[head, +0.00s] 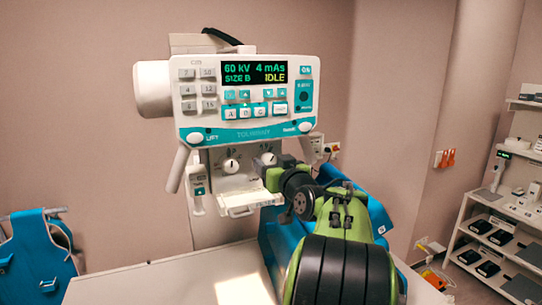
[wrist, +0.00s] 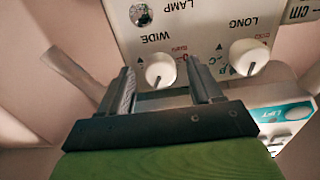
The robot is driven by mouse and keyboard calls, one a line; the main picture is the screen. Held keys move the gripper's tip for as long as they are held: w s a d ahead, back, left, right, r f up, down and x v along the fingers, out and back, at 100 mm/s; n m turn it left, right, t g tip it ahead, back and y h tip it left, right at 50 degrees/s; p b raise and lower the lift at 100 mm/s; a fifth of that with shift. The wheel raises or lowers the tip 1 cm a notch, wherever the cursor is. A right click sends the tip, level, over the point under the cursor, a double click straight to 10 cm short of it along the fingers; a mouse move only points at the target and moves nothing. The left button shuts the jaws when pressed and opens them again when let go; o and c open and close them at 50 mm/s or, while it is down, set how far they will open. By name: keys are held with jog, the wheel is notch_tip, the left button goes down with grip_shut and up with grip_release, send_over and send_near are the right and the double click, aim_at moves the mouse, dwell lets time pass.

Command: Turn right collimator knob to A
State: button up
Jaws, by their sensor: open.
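The right collimator knob (head: 268,159) is a round white knob on the white collimator face (head: 238,182) below the console. In the wrist view, which is upside down, it is the knob (wrist: 160,66) labelled WIDE. A dark pointer mark shows on its edge; the letter it points at is not readable. The left knob (head: 231,165) is labelled LONG and shows right of my fingers in the wrist view (wrist: 248,57). My gripper (wrist: 160,72) is open, its fingers on either side of the WIDE knob. Contact cannot be told. In the head view my gripper (head: 274,173) partly covers the collimator's right side.
The console (head: 247,100) above reads 60 kV, 4 mAs, SIZE B, IDLE. A handle (head: 176,170) and a hanging switch (head: 198,190) are at the collimator's left. A white table (head: 140,285) lies below. A shelf (head: 500,230) stands far right, a blue apron (head: 35,255) far left.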

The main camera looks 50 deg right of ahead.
jog(key=shift+w+d, duration=0.25)
jog(key=shift+w, duration=0.15)
jog(key=shift+s, duration=0.1)
jog(key=c, duration=1)
jog(key=shift+f, duration=0.1)
jog(key=shift+c, duration=0.2)
